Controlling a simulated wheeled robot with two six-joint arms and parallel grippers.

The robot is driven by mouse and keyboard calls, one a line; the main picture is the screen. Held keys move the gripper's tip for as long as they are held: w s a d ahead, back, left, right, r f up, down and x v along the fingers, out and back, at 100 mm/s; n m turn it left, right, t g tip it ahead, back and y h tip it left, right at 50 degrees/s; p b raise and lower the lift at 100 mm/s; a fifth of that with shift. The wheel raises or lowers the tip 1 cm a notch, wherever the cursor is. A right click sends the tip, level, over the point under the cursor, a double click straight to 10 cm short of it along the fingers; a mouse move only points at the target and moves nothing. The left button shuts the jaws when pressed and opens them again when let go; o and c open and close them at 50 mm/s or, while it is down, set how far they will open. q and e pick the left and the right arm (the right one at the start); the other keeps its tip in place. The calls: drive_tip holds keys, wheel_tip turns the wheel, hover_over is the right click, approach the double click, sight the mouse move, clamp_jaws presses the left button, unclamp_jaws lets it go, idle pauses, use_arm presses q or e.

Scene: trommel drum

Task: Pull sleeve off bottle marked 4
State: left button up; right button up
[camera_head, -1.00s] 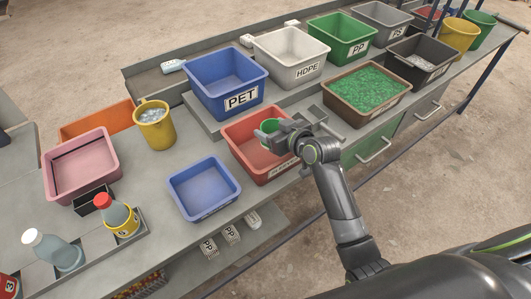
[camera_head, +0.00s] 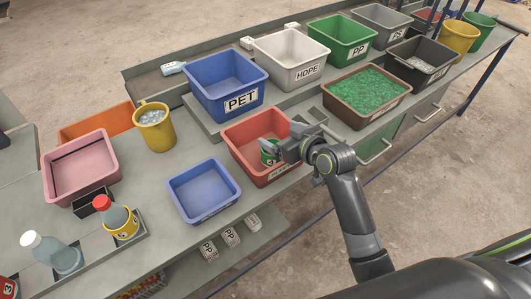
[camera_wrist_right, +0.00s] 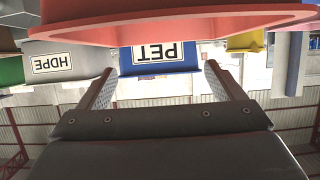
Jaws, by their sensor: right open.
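The green sleeve (camera_head: 268,152) lies inside the red bin (camera_head: 238,152), low against its right side. Its marking is too small to read. My right gripper (camera_head: 273,147) is over the red bin beside the sleeve, with its fingers apart. In the right wrist view the space between the fingers (camera_wrist_right: 163,85) is empty. The white-capped bottle (camera_head: 62,255) stands bare in the rack, with no sleeve visible. The red-capped bottle (camera_head: 113,212) wears a yellow sleeve marked 5. A red sleeve (camera_head: 8,287) shows at the lower left edge. My left gripper is not in view.
A small blue bin (camera_head: 203,190) stands left of the red bin, and a pink bin (camera_head: 80,168) farther left. A yellow cup (camera_head: 154,128) stands behind. PET (camera_head: 225,85), HDPE (camera_head: 290,57) and PP (camera_head: 343,40) bins line the back. A tray of green flakes (camera_head: 367,95) is at right.

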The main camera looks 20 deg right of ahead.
drive_tip(key=v, duration=1.3)
drive_tip(key=shift+b, duration=0.35)
drive_tip(key=shift+s, duration=0.1)
drive_tip(key=w+d+f+m+g+h, duration=0.1)
drive_tip(key=d+f+m+h, duration=0.15)
drive_tip(key=f, duration=0.55)
drive_tip(key=w+d+f+m+g+h, duration=0.15)
drive_tip(key=d+f, duration=0.25)
drive_tip(key=f, duration=0.5)
drive_tip(key=s+d+f+m+g+h, duration=0.1)
drive_tip(key=s+d+f, duration=0.15)
drive_tip(key=f, duration=0.65)
drive_tip(key=s+d+f+g, duration=0.2)
drive_tip(key=s+f, duration=0.2)
drive_tip(key=f, duration=0.5)
drive_tip(key=s+f+g, duration=0.3)
drive_tip(key=s+f, duration=1.2)
drive_tip(key=s, duration=0.1)
drive_tip(key=s+a+f+g, duration=0.1)
drive_tip(key=s+f, duration=0.2)
drive_tip(key=s, duration=0.5)
drive_tip(key=s+a+f+g, duration=0.2)
drive_tip(key=s+f, duration=0.2)
drive_tip(key=s, duration=0.5)
drive_tip(key=shift+a+h, duration=0.25)
drive_tip(key=shift+h, duration=0.15)
